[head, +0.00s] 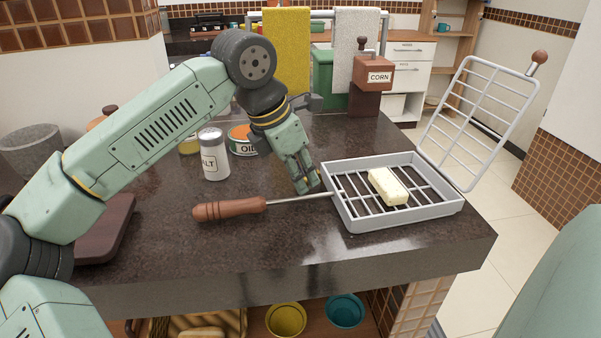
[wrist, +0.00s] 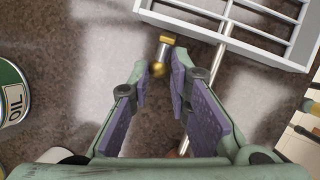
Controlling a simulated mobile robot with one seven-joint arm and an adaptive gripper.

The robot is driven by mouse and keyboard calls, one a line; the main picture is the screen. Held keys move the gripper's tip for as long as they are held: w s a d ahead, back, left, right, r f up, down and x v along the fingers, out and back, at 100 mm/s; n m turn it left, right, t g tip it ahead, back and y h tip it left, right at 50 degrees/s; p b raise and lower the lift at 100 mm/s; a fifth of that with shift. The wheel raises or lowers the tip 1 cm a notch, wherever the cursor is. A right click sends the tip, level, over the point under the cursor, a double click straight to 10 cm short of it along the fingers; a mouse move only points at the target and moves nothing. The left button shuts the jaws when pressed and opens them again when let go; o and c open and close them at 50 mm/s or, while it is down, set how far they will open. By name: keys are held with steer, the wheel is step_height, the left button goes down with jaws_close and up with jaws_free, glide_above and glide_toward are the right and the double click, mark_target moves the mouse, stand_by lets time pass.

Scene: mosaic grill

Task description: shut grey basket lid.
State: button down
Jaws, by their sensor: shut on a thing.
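The grey wire basket (head: 395,222) sits on the dark counter near its right end. A pale yellow block lies on its bars. Its lid (head: 480,115) stands open, tilted up along the right side, with a wooden knob (head: 540,57) at its top corner. The basket's wooden handle (head: 230,208) points left on a metal rod. My gripper (head: 312,186) is low beside the basket's left edge, just behind the rod. In the wrist view (wrist: 161,78) its fingers are close around a small brass-ended metal piece (wrist: 165,48); the basket's edge and rod show beyond.
A salt shaker (head: 213,155) and an oil can (head: 241,140) stand left of my gripper. A dark board (head: 105,232) lies at the left. A corn grinder (head: 372,75) stands behind the basket. The counter front is clear.

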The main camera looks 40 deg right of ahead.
steer(key=shift+f+b, duration=0.1)
steer(key=shift+b, duration=0.3)
stand_by(0.3)
steer(key=c, duration=1.6)
jaws_free()
steer(key=shift+o, duration=0.2)
steer(key=v, duration=1.2)
steer(key=shift+w, duration=0.1)
